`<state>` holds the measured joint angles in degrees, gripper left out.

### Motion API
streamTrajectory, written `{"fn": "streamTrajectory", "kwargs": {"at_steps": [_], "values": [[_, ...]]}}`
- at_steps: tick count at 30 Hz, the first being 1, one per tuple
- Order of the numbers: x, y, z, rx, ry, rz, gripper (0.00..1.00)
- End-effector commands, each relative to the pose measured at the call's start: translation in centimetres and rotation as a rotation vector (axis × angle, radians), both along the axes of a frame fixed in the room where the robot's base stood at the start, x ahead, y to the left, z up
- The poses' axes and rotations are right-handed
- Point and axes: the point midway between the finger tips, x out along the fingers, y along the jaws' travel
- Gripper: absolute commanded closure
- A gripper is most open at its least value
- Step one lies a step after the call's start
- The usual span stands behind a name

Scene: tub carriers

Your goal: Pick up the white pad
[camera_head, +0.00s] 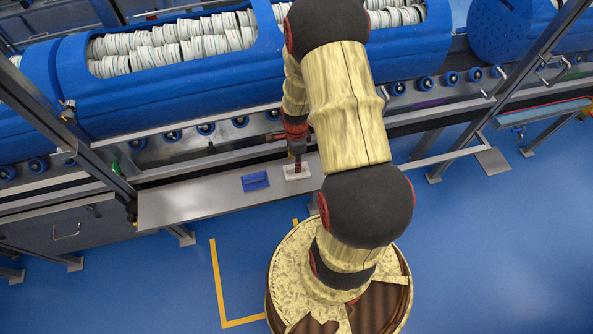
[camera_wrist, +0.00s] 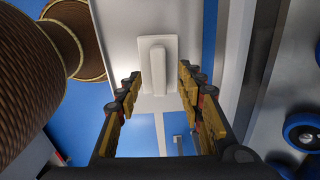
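The white pad (camera_head: 297,173) lies on the grey metal shelf (camera_head: 205,201), near its right end. In the wrist view the white pad (camera_wrist: 145,45) is a flat rectangle with a raised bar along its middle. My gripper (camera_wrist: 160,75) is open, with one finger to each side of the pad's lower part. I see no finger touching it, and the gap in depth is hard to judge. In the head view my gripper (camera_head: 297,158) is just above the pad, and my arm hides part of the area to its right.
A blue pad (camera_head: 255,181) lies on the shelf just left of the white pad. Behind the shelf runs a roller rail (camera_head: 240,121) with blue tubs (camera_head: 185,85) full of white discs. A metal post (camera_head: 60,118) stands at the left. The left part of the shelf is clear.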

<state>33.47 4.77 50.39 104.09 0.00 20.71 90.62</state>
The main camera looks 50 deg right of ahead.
Motion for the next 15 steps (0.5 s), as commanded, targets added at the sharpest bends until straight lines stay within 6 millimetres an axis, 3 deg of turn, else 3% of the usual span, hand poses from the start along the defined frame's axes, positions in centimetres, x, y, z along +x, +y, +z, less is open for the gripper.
{"fn": "streamTrajectory", "kwargs": {"at_steps": [6, 15], "values": [[-0.3, 0.0, -3.5, 0.002, 0.002, 0.001, 0.62], [-0.2, -0.1, -3.9, 0.000, 0.000, 0.001, 0.63]]}}
